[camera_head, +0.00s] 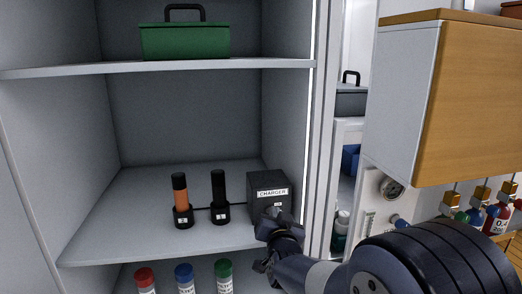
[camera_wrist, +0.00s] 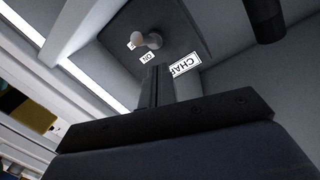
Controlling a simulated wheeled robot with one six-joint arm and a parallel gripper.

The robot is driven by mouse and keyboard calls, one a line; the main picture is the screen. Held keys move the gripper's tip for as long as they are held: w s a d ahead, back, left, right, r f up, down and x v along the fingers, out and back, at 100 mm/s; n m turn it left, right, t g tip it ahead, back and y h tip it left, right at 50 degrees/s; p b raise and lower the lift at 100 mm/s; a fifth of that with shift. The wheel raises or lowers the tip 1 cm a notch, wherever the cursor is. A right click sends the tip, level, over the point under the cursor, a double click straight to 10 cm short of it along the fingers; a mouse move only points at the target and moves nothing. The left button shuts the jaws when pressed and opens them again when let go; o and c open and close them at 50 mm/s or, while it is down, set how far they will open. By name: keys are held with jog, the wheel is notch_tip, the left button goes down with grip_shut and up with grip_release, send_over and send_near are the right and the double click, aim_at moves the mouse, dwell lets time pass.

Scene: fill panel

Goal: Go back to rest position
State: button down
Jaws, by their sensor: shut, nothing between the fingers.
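My gripper (camera_head: 276,226) is shut and empty, just in front of the lower part of the dark charger box (camera_head: 268,181) on the middle shelf. In the wrist view my shut fingers (camera_wrist: 157,84) point at the charger's front face (camera_wrist: 185,38). That face carries a pale round-ended switch lever (camera_wrist: 150,41), an "ON" label and a partly hidden "CHARGER" label. The lever is close to the fingertips; I cannot tell whether they touch. My arm reaches in from the lower right and hides the charger's lower front in the head view.
An orange flashlight (camera_head: 180,194) and a black flashlight (camera_head: 219,190) stand in holders left of the charger. A green toolbox (camera_head: 185,41) sits on the upper shelf. Several capped bottles (camera_head: 184,279) stand below. The cabinet's right edge (camera_head: 316,130) and a wooden wall cupboard (camera_head: 465,95) flank my arm.

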jog(key=shift+s+r+p, duration=0.1)
jog(key=shift+r+p, duration=0.35)
jog(key=shift+p, duration=0.35)
jog(key=shift+g, duration=0.9)
jog(key=shift+r+p+v, duration=0.15)
jog(key=shift+p+v, duration=0.95)
jog(key=shift+v, duration=0.25)
jog(key=shift+r+p+v, duration=0.1)
jog(key=shift+p+v, duration=1)
jog(key=shift+v, duration=0.2)
jog(key=x, duration=0.5)
jog(key=shift+d+f+b, duration=0.1)
jog(key=shift+f+b, duration=0.25)
jog(key=shift+b, duration=0.05)
jog(key=f+t+b, duration=0.1)
jog(key=b, duration=0.4)
jog(key=t+b, duration=0.1)
jog(key=b, duration=0.2)
jog(key=f+t+b, duration=0.1)
jog(key=b, duration=0.3)
jog(key=shift+w+f, duration=0.15)
jog(key=shift+w, duration=0.2)
jog(key=t+b, duration=0.1)
jog(key=b, duration=0.3)
jog(key=f+b, duration=0.1)
jog(key=b, duration=0.2)
jog(key=shift+s+f+t+b, duration=0.2)
jog(key=shift+s+t+b, duration=0.05)
jog(key=shift+t+b, duration=0.15)
